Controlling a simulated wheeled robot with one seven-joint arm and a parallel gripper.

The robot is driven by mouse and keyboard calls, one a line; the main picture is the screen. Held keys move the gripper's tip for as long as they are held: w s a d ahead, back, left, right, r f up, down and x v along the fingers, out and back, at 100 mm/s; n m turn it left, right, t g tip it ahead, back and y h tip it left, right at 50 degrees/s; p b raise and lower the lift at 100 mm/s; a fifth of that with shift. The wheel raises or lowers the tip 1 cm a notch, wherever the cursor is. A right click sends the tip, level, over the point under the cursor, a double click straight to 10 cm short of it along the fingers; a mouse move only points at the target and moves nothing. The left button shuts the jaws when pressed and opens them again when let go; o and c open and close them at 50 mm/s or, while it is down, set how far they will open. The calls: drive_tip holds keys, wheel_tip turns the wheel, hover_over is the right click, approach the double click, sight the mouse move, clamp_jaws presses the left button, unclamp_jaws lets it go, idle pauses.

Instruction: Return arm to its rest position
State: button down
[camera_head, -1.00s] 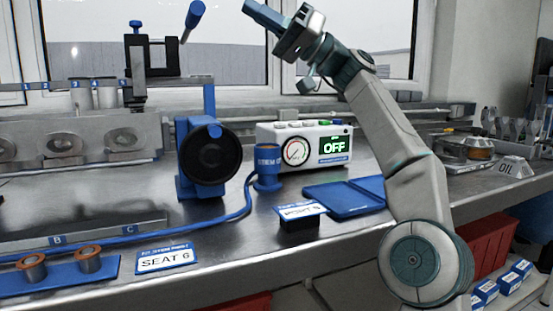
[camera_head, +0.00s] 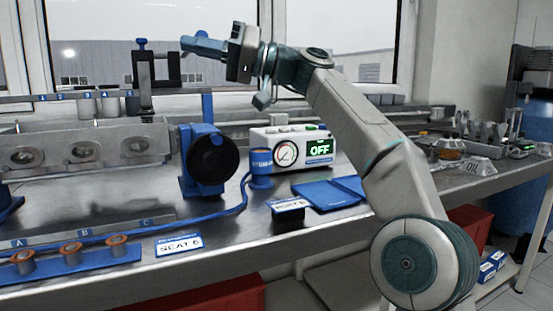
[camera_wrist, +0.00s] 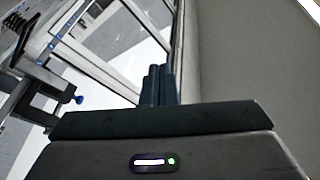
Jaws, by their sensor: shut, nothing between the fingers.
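My gripper (camera_head: 190,46) is raised in front of the window, above the workbench, and points left in the head view. Its blue fingers are together with nothing between them. In the wrist view the two closed fingers (camera_wrist: 158,84) show side by side against the window and wall. My arm bends up from its large round joint at the lower right and reaches left over the bench.
A black and blue clamp stand (camera_head: 143,72) stands close left of my gripper. Below are a round black-faced blue device (camera_head: 212,158), a gauge box reading OFF (camera_head: 290,146), a blue cup (camera_head: 260,168) and a blue folder (camera_head: 325,194). An engine head (camera_head: 60,150) sits left.

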drive_tip(key=a+f+m+t+h+p, duration=0.3)
drive_tip(key=a+f+h+p, duration=0.2)
drive_tip(key=a+p, duration=0.15)
drive_tip(key=s+d+f+m+t+h+p, duration=0.2)
drive_tip(key=d+f+m+h+p, duration=0.1)
drive_tip(key=d+f+h+p, duration=0.25)
drive_tip(key=s+d+f+m+h+p, duration=0.3)
drive_tip(key=s+d+f+h+p, duration=0.2)
drive_tip(key=s+d+p, duration=0.4)
drive_tip(key=s+d+f+m+h+p, duration=0.3)
drive_tip(key=s+d+f+h+p, duration=0.2)
drive_tip(key=d, duration=1.5)
drive_tip(key=s+f+p, duration=0.2)
drive_tip(key=s+p, duration=0.2)
drive_tip(key=s, duration=0.1)
drive_tip(key=shift+s+d+m, duration=0.15)
drive_tip(key=shift+d+m, duration=0.1)
drive_tip(key=shift+m, duration=0.15)
